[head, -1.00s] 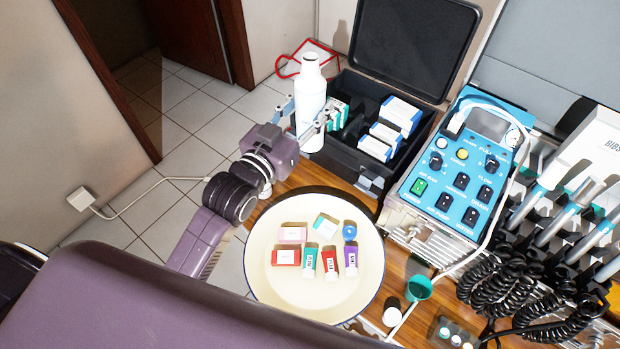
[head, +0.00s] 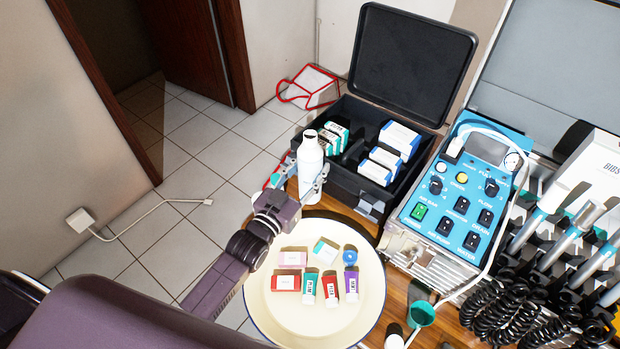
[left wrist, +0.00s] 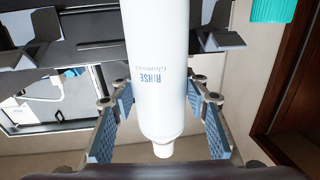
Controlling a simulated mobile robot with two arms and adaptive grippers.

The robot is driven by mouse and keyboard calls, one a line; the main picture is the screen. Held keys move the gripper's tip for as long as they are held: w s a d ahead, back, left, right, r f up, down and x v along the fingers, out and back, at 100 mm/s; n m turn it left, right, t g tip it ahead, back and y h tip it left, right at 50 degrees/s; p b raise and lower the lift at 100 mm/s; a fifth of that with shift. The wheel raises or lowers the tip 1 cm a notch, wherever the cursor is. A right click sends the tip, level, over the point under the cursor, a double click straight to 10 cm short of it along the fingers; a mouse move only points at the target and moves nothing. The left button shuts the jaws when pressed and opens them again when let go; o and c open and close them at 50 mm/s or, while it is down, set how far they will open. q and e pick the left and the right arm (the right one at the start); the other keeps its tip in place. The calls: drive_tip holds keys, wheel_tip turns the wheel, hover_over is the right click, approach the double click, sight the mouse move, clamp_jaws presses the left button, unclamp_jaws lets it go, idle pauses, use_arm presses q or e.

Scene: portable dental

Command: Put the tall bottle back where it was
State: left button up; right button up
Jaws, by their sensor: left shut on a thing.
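The tall white bottle (head: 309,168) stands upright beside the front left corner of the open black case, behind the round bowl. My left gripper (head: 306,176) is shut on it, with one finger on each side. In the left wrist view the bottle (left wrist: 157,60) fills the middle, its lettering reading RINSE and its narrow end toward the bottom. The gripper pads (left wrist: 158,105) flank it there. I cannot tell whether its base touches the wooden table (head: 345,202). My right gripper is not in view.
The open black case (head: 352,192) holds several white, blue and green boxes. The cream bowl (head: 300,320) in front holds several small coloured boxes and a blue ring. A blue control unit (head: 455,205) and corded handpieces (head: 540,220) stand at the right.

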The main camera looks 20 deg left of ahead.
sight(305, 186)
use_arm(q)
drive_tip(key=shift+f, duration=2.15)
drive_tip(key=o, duration=1.3)
drive_tip(key=shift+s, duration=0.15)
drive_tip(key=b+v, duration=0.1)
drive_tip(key=v, duration=0.6)
drive_tip(key=shift+s, duration=0.15)
